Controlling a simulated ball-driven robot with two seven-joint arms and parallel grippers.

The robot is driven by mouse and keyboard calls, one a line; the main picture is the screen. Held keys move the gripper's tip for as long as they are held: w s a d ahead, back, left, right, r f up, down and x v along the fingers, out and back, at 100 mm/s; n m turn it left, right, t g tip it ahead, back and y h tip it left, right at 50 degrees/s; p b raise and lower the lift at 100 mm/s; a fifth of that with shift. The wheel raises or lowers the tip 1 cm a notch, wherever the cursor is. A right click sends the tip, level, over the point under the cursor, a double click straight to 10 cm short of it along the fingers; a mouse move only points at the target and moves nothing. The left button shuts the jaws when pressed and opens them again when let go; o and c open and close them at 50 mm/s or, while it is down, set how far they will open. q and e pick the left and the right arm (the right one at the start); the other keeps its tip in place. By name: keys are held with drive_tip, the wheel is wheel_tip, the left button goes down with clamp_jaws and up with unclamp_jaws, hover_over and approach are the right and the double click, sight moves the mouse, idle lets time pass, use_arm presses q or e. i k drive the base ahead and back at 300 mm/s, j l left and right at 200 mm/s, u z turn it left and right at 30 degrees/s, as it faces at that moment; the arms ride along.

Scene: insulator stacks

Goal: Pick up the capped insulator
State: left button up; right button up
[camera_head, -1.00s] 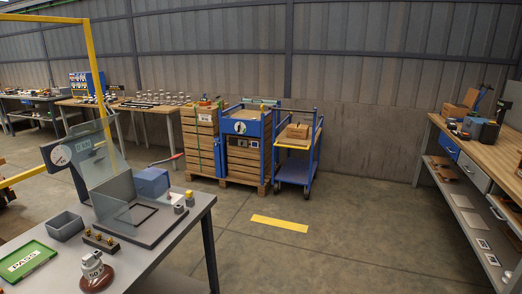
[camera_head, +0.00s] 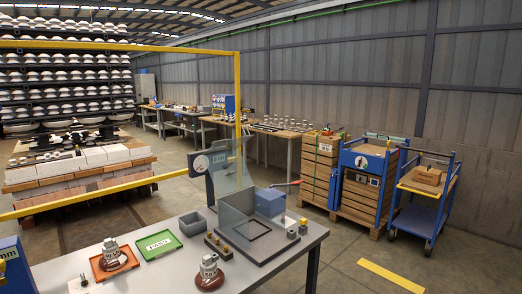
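On the grey bench at the front are two brown disc insulators with grey metal caps. One capped insulator (camera_head: 209,272) stands near the bench's front edge, directly on the top. The other insulator (camera_head: 113,256) stands in an orange-red tray (camera_head: 98,268) further left. I cannot tell the two apart by their caps at this size. Neither of my grippers shows in the view.
A green PASS tray (camera_head: 158,244), a grey bin (camera_head: 193,223) and a fixture with a clear guard (camera_head: 238,218) share the grey bench (camera_head: 160,275). Stacked crates (camera_head: 320,170) and a blue cart (camera_head: 418,205) stand behind.

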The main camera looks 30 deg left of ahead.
sight(210, 278)
drive_tip(key=i+j+u, duration=0.1)
drive_tip(key=i, duration=0.35)
drive_tip(key=i+j, duration=0.3)
drive_tip(key=i, duration=0.15)
drive_tip(key=i+j+u, duration=0.15)
drive_tip(key=i, duration=0.3)
